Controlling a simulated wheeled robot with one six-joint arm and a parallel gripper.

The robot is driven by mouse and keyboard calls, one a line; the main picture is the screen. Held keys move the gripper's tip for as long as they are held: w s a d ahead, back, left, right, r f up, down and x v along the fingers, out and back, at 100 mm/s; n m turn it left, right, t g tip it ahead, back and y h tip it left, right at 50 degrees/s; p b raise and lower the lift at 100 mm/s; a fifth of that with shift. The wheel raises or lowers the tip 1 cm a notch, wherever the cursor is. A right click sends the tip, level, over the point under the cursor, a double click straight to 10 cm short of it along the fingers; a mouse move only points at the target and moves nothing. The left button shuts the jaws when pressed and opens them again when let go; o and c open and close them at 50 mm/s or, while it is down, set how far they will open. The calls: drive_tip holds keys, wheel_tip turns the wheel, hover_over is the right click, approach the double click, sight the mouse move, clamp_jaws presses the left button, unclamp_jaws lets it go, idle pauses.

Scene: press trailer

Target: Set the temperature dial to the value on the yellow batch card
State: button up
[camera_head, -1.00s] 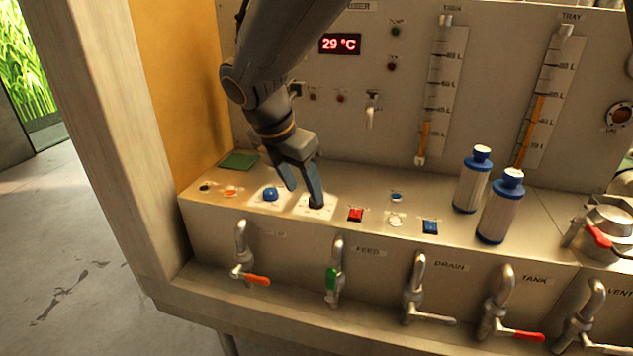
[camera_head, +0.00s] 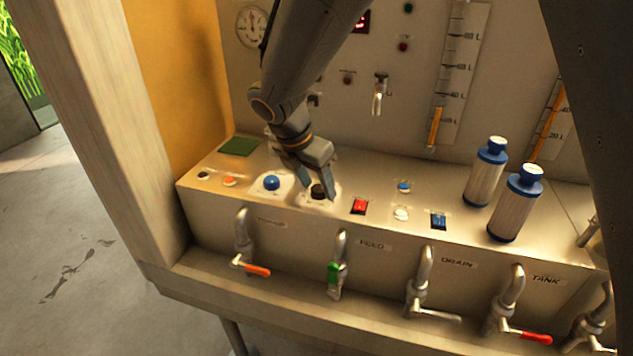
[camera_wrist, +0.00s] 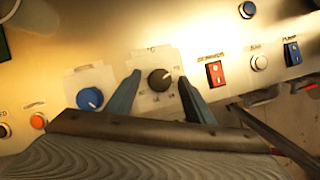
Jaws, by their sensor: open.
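The temperature dial (camera_wrist: 159,80) is a black knob on a pale plate marked °C, and its pointer detail is too small to read. It also shows in the head view (camera_head: 318,192). My open gripper (camera_wrist: 159,77) has one finger on each side of the dial in the wrist view, with gaps visible. In the head view my gripper (camera_head: 314,182) is low over the panel at the dial. The red temperature display (camera_head: 363,21) is mostly hidden behind my arm. No yellow batch card can be made out.
A blue knob (camera_wrist: 89,98) sits close left of my fingers. A red switch (camera_wrist: 215,73) and a blue switch (camera_wrist: 292,53) are to the right. Two blue-capped bottles stand farther right, one of them here (camera_head: 517,204). Taps line the front, including a green-handled one (camera_head: 334,275).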

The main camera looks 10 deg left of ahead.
drive_tip(key=shift+f, duration=0.1)
drive_tip(key=c, duration=1)
